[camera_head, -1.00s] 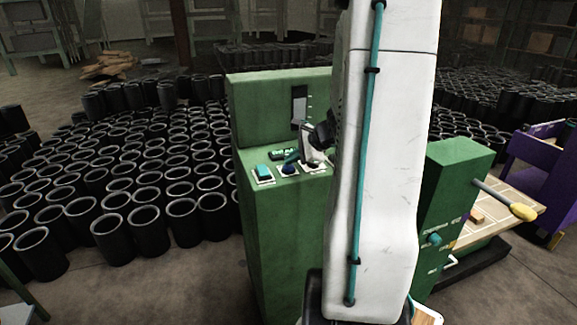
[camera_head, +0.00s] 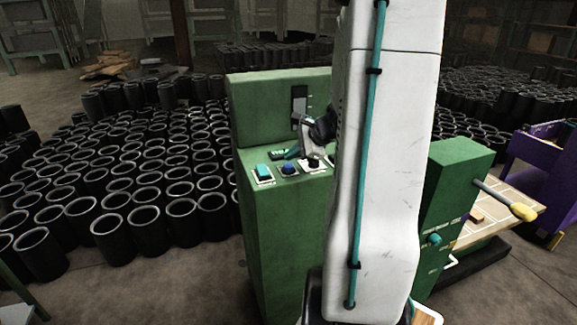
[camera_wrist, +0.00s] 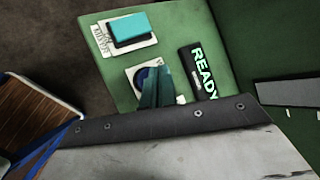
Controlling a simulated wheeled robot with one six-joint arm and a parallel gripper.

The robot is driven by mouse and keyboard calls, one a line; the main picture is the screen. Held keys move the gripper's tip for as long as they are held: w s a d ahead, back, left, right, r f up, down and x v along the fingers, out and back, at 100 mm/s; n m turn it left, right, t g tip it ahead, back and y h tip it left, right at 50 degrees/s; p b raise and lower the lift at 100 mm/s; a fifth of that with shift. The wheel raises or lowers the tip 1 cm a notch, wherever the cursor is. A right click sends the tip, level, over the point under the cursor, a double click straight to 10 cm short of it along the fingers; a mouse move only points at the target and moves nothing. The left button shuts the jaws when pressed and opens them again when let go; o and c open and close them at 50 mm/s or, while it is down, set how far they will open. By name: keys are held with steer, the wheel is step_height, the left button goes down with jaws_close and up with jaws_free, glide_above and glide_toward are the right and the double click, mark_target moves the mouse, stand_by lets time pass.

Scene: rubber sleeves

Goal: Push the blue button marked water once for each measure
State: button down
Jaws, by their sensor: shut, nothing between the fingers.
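The blue button (camera_head: 289,169) sits on a white plate on top of the green machine (camera_head: 285,235). In the wrist view the blue button (camera_wrist: 146,73) is partly hidden behind my fingers; any marking on it is too small or covered to read. The fingertips also show in the wrist view (camera_wrist: 155,92). A display (camera_wrist: 200,73) beside the button reads READY.
A teal switch (camera_head: 263,172) is left of the blue button, and a dark knob (camera_head: 312,163) is right of it. The machine's raised back panel (camera_head: 265,105) stands behind. Several black sleeves (camera_head: 112,240) crowd the floor to the left.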

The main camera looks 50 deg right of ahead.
mark_target(292, 166)
steer(key=shift+r, duration=2.5)
steer(key=s+a+r+n+g, duration=0.1)
steer(key=s+a+n+g, duration=0.1)
steer(key=s+a+n, duration=0.4)
steer(key=s+a+r+n+g+h, duration=0.1)
steer(key=s+a+n, duration=0.5)
steer(key=a, duration=1.1)
steer(key=s+a+r+n+g, duration=0.3)
steer(key=s+a+n, duration=0.3)
steer(key=a+n, duration=0.5)
steer(key=shift+s+a+n+g+h, duration=0.2)
steer(key=shift+a+n+g+h, duration=0.15)
steer(key=shift+n+g, duration=0.55)
